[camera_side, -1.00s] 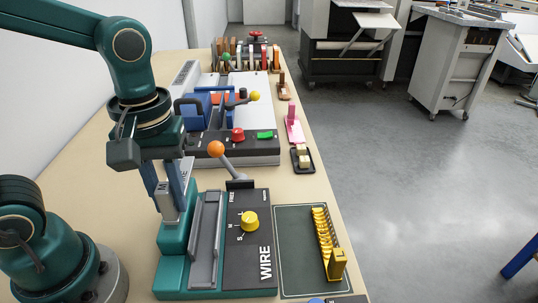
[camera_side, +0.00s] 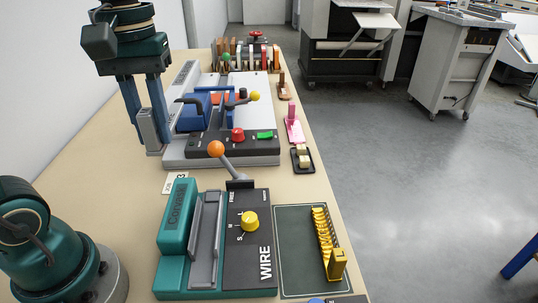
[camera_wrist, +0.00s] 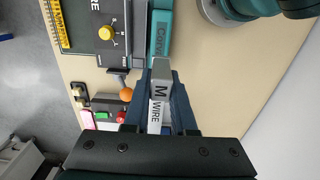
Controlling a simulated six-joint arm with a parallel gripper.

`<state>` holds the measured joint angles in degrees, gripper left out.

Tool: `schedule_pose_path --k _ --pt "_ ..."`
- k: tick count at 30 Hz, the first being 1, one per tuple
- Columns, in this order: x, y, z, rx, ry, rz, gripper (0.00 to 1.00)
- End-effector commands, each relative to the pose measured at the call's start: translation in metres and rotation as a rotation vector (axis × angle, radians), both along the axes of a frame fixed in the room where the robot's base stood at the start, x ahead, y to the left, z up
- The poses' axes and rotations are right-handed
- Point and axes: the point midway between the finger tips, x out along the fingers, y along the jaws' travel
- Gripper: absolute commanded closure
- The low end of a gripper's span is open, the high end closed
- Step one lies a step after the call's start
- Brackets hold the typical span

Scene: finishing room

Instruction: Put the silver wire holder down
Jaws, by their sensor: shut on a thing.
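My gripper (camera_side: 146,132) hangs pointing down at the left of the blue and white machine in the side view. It is shut on the silver wire holder (camera_side: 151,129), an upright grey block whose lower end is close to the bench top; I cannot tell whether it touches. In the wrist view the silver wire holder (camera_wrist: 161,72) lies between both fingers of my gripper (camera_wrist: 161,88), with an "M WIRE" label facing the camera. A gold wire holder (camera_side: 329,245) lies on the dark green mat (camera_side: 290,235) at the front right.
The green and black wire machine (camera_side: 178,235) stands in front, with an orange-knobbed lever (camera_side: 216,149). The blue and white machine (camera_side: 255,157) is close to the right of my gripper. A small white card (camera_side: 174,183) lies on the bench (camera_side: 110,165), which is bare towards the left.

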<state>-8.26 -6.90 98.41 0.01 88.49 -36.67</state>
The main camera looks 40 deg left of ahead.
Motion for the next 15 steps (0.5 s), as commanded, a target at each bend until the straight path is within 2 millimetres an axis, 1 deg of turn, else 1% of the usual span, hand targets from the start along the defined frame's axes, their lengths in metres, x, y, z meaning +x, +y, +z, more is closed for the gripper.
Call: schedule_pose_path --k 1,6,9,15 --pt "0.009 -0.005 0.001 -0.001 0.004 -0.008 1.0" --pt "0.04 -0.027 0.004 0.0 0.003 -0.007 1.0" --pt "0.054 -0.041 0.003 0.001 0.002 -0.006 1.0" --pt "0.073 -0.064 0.001 0.001 0.001 -0.004 1.0"
